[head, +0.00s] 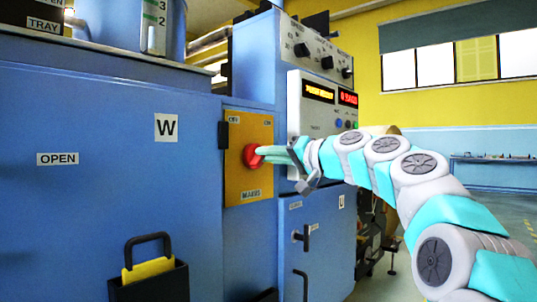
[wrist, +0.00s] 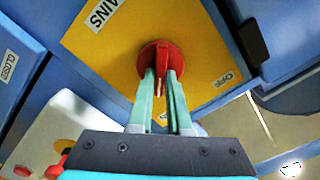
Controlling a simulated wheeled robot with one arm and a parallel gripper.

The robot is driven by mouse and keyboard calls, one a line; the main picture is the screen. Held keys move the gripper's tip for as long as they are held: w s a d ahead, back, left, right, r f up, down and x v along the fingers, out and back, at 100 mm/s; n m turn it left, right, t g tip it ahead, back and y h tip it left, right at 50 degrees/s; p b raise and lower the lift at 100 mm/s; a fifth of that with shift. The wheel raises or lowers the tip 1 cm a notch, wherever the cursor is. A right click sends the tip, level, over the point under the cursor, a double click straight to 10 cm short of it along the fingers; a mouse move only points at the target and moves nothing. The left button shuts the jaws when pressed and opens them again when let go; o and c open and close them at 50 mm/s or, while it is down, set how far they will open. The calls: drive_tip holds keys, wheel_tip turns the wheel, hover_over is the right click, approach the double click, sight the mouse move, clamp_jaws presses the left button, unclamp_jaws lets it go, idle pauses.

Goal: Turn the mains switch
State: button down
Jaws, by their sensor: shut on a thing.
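The mains switch is a red rotary knob (head: 251,156) on a yellow panel (head: 240,125) marked MAINS, on the front of the blue machine. In the wrist view the red knob (wrist: 160,50) shows at the upper middle, with the MAINS label (wrist: 102,14) to its upper left and a small label (wrist: 225,79), which seems to read OFF, to its lower right. My gripper (head: 263,152) reaches it from the right. In the wrist view my gripper (wrist: 160,82) has its pale green fingers on either side of the knob's raised bar, shut on it. The fingertips partly hide the bar.
A display panel (head: 325,105) with lit readouts stands above and right of the yellow panel. A lower blue door (head: 320,240) has a dark handle. A large blue door (head: 75,200) marked OPEN and W fills the left. Floor (head: 395,285) shows at the right.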

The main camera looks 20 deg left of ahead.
drive_tip(key=c, duration=0.9)
unclamp_jaws()
drive_tip(key=shift+o, duration=0.2)
drive_tip(key=v, duration=0.7)
drive_tip(key=shift+d+b, duration=0.35)
drive_tip(key=shift+s, duration=0.1)
